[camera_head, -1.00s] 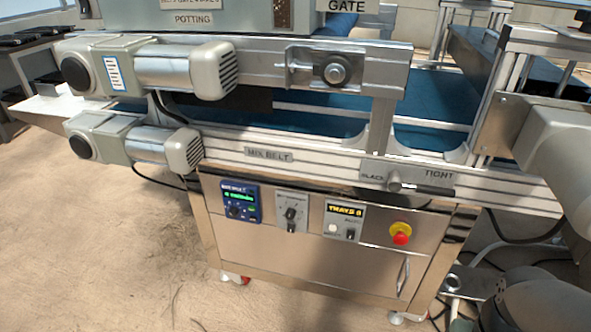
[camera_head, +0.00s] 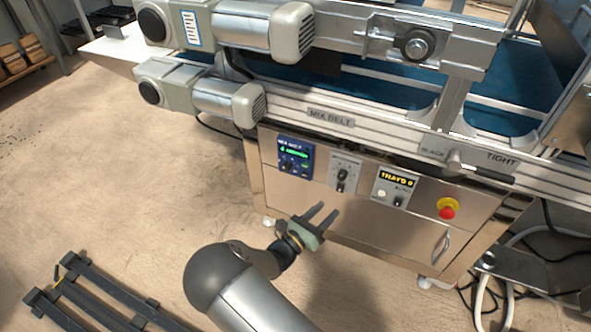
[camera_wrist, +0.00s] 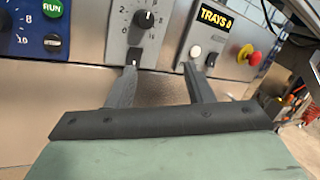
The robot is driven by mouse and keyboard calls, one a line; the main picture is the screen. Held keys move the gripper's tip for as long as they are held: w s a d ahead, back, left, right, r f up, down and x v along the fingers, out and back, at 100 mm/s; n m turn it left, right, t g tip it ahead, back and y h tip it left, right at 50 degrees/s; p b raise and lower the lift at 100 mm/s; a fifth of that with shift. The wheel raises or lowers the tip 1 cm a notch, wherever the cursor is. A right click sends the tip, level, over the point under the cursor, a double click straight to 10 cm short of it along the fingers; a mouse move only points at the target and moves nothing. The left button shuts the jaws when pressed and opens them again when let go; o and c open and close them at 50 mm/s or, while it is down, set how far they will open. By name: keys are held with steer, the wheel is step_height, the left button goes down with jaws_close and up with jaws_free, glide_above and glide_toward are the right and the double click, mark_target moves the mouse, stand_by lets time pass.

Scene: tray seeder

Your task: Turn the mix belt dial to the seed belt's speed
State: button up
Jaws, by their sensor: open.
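The control panel is on the front of the steel cabinet under the MIX BELT label (camera_head: 331,117). A blue drive unit (camera_head: 295,157) with a lit green display and a small black knob sits at its left; its lettering is too small to read surely. Right of it is a grey plate with a black numbered dial (camera_head: 343,174); this dial (camera_wrist: 146,19) and a black switch below it (camera_wrist: 133,57) show in the wrist view. My gripper (camera_head: 324,211) is open and empty, below and in front of the panel. In the wrist view its fingers (camera_wrist: 162,78) point up at the panel.
A TRAYS counter (camera_head: 395,187) with a white button and black switch is right of the dial. A red stop button (camera_head: 447,208) on yellow is farther right. A cabinet handle (camera_head: 440,247) sticks out below. A dark frame (camera_head: 100,295) lies on the floor at left.

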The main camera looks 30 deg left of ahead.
steer(key=s+a+f+n+t+y, duration=0.1)
steer(key=s+a+f+n+y, duration=0.4)
steer(key=s+a+n+y, duration=0.55)
steer(key=y+b, duration=0.1)
steer(key=b, duration=0.2)
glide_toward(286, 170)
steer(key=x, duration=0.8)
steer(key=shift+w+a, duration=0.15)
steer(key=shift+w, duration=0.15)
steer(key=c, duration=1)
